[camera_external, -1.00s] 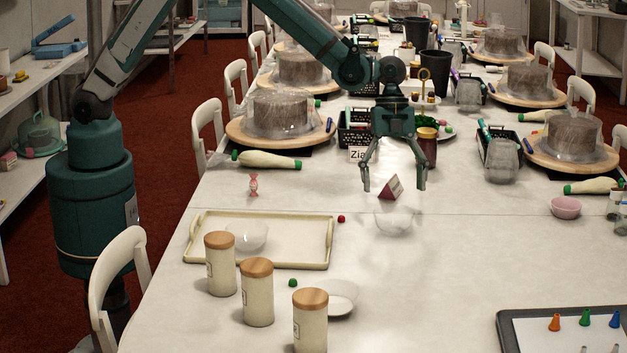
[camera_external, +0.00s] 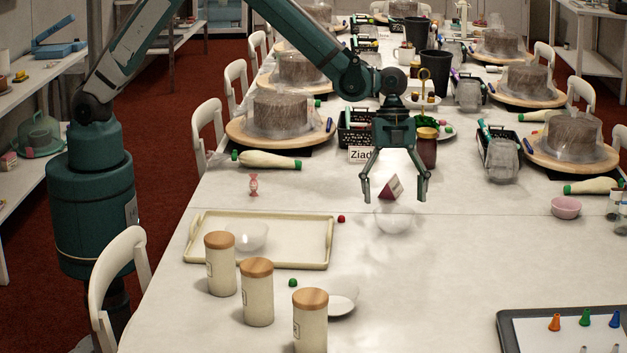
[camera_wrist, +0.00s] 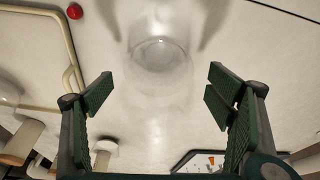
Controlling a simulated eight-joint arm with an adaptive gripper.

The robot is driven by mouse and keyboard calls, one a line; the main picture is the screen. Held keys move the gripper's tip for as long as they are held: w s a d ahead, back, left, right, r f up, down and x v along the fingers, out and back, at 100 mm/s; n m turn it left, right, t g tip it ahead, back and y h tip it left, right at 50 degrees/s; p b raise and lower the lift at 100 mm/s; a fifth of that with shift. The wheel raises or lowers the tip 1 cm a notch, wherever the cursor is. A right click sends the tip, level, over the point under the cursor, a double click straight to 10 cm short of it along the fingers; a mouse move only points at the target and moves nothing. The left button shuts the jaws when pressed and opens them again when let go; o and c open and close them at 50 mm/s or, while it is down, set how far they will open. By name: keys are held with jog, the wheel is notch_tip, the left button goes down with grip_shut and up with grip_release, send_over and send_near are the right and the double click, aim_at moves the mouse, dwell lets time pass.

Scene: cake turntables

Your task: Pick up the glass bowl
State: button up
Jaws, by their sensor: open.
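A clear glass bowl (camera_external: 394,221) stands on the white table, in front of a small dark red folded card. It also shows in the wrist view (camera_wrist: 158,55), above the picture's middle. My gripper (camera_external: 394,199) is open and empty, its fingers pointing down just above the bowl, one to each side in the outside view. In the wrist view the spread fingers (camera_wrist: 157,92) lie left and right, with the bowl beyond their tips. A second clear, rounded bowl-like piece (camera_external: 248,236) sits on the cream tray at the left.
The cream tray (camera_external: 300,262) lies left of the bowl, with a red ball (camera_external: 341,219) near its corner. Several wooden-lidded canisters (camera_external: 257,295) and a white dish (camera_external: 342,302) stand nearer. The folded card (camera_external: 391,188) and a brown jar (camera_external: 427,150) are close behind.

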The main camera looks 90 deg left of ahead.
aim_at(394, 215)
jog(key=shift+b+x, duration=0.7)
jog(key=shift+x, duration=1.9)
jog(key=shift+s, duration=0.15)
jog(key=c, duration=1)
